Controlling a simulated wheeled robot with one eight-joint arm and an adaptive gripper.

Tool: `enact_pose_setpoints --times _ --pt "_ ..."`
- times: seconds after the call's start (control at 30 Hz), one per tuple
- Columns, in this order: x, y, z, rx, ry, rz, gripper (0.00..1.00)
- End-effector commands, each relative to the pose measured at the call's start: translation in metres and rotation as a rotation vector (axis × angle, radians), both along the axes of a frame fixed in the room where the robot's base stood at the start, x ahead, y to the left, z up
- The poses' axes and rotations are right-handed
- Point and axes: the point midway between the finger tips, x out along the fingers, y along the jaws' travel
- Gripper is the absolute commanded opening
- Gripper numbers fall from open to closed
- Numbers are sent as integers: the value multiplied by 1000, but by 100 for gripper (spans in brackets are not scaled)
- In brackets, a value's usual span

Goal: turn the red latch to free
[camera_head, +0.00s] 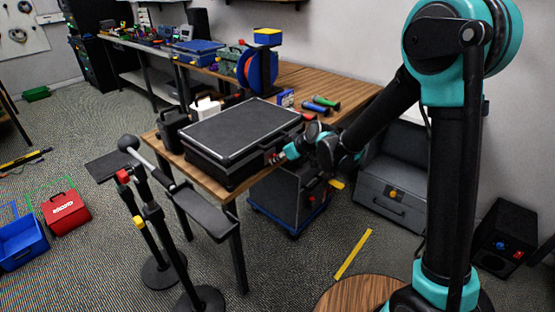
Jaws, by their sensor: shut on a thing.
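A large black case (243,129) with a grey-edged lid lies closed on the wooden table (207,183). A small red latch (272,158) shows at the case's near right side. My arm reaches in from the right, and my gripper (281,156) is at this side of the case, shut on the red latch. The fingertips and latch are tiny here, and the gripper partly hides the latch, so its exact angle cannot be told.
A small black case (174,129) stands left of the large case. Several coloured-handled tools (322,104) and a blue reel (258,70) are behind it. Black stands (155,215) are in front of the table. A grey cart (290,197) stands below my gripper.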

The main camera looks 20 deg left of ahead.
Motion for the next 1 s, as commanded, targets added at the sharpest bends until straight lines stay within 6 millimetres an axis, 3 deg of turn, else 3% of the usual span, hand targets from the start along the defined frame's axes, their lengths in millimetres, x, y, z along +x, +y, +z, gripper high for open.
enact_pose_setpoints --times 0.1,0.13,0.3,0.67,1.0 --pt "1 0 0 0 -1 -1 0" --pt "1 0 0 0 -1 -1 17" --pt "0 0 0 0 0 0 34" --pt "-1 -3 3 0 1 -1 34" --pt "-14 -33 36 1 1 -1 34"
